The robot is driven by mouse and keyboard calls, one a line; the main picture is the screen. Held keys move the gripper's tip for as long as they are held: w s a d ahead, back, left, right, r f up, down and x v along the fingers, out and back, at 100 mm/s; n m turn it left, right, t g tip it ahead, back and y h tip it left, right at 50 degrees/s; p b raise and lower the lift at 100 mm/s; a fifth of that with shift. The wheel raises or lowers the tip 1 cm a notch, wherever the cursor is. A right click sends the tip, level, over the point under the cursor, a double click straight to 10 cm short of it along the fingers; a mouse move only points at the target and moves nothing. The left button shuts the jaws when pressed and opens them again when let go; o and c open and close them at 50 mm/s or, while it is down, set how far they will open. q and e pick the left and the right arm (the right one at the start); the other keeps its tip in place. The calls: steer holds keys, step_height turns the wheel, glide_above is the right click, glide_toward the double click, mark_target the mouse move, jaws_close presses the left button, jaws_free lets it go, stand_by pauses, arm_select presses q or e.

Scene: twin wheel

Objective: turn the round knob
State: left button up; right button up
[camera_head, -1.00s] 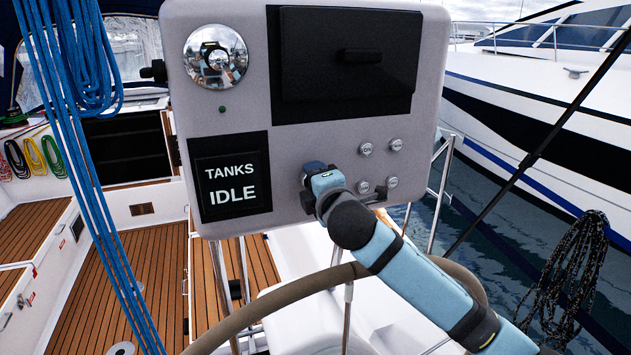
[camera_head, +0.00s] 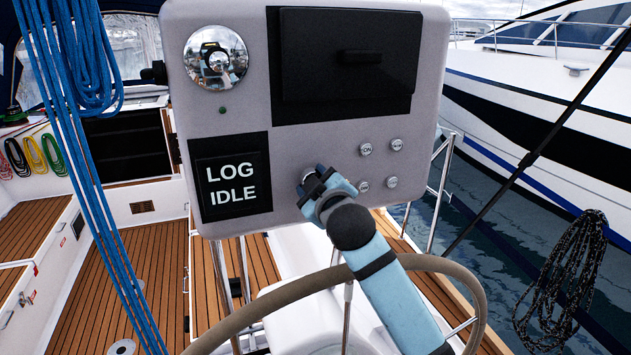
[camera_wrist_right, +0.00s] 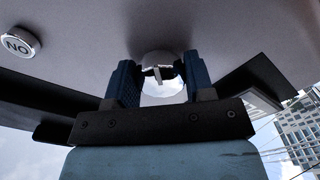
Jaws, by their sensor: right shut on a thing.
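The round knob (camera_head: 307,174) is on the lower middle of the grey console, mostly hidden behind my right gripper (camera_head: 316,183) in the head view. In the right wrist view the shiny knob (camera_wrist_right: 161,88) sits between the two blue fingers of my right gripper (camera_wrist_right: 158,82), which is shut on it. A dark display (camera_head: 232,185) left of the knob reads "LOG IDLE". My left gripper is not in view.
Several small round buttons (camera_head: 366,149) sit right of the knob. A black covered panel (camera_head: 346,55) and a chrome dome (camera_head: 215,57) are above. The steering wheel rim (camera_head: 285,294) curves below my right arm.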

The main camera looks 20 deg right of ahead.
steer(key=m, duration=0.3)
steer(key=shift+a+f, duration=0.1)
steer(key=m, duration=0.2)
steer(key=shift+m+p, duration=0.3)
steer(key=shift+p, duration=0.05)
steer(key=shift+m, duration=1.2)
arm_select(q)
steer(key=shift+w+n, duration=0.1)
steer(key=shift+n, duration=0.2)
arm_select(e)
steer(key=shift+a+m, duration=0.1)
steer(key=shift+m, duration=0.2)
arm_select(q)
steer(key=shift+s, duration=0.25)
arm_select(e)
steer(key=o, duration=0.9)
